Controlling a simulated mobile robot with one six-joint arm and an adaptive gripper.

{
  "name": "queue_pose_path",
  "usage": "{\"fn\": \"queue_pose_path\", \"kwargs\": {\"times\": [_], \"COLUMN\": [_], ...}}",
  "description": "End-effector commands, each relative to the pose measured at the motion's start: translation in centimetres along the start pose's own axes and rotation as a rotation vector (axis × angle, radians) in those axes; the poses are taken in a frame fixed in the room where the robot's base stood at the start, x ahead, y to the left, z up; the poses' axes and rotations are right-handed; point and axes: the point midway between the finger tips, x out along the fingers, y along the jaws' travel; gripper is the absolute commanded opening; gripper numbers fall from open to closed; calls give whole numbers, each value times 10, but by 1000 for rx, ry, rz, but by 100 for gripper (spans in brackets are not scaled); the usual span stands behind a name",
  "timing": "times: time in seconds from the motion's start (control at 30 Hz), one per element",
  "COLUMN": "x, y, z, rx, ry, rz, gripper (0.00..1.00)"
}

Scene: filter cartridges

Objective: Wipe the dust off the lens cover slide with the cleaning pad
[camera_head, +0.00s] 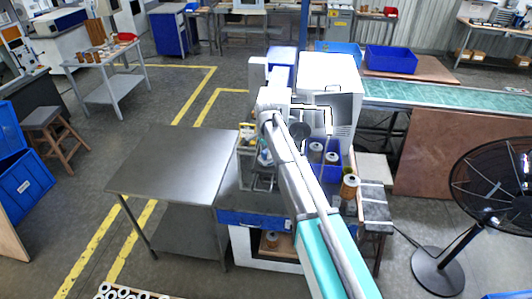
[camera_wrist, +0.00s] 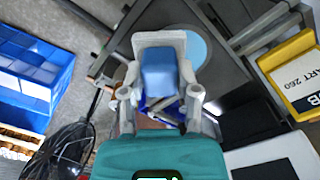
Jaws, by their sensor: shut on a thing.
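My gripper (camera_wrist: 160,92) fills the lower middle of the wrist view, with a teal body and pale grey fingers. The fingers are closed around a blue block with rounded edges (camera_wrist: 158,74), which looks like the cleaning pad. A pale grey plate (camera_wrist: 158,40) shows just beyond the block. A flat light blue disc (camera_wrist: 196,50) lies partly hidden behind the fingers; I cannot tell whether it belongs to the lens cover slide. No dust can be made out.
In the wrist view, a yellow-framed box (camera_wrist: 292,78) stands right and a blue crate (camera_wrist: 32,62) left. In the head view, a white machine (camera_head: 329,85) stands behind my arm. A bare steel table (camera_head: 172,162) is at left, and a black fan (camera_head: 495,185) at right.

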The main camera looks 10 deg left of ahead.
Motion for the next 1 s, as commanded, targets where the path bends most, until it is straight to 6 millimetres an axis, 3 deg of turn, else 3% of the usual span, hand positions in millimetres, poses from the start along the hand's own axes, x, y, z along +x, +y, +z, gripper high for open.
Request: {"fn": "queue_pose_path", "kwargs": {"times": [0.4, 1.0], "x": [-32, -38], "y": [0, 0], "z": [0, 0], "rx": [0, 0], "ry": [0, 0], "rz": [0, 0], "gripper": [3, 3]}}
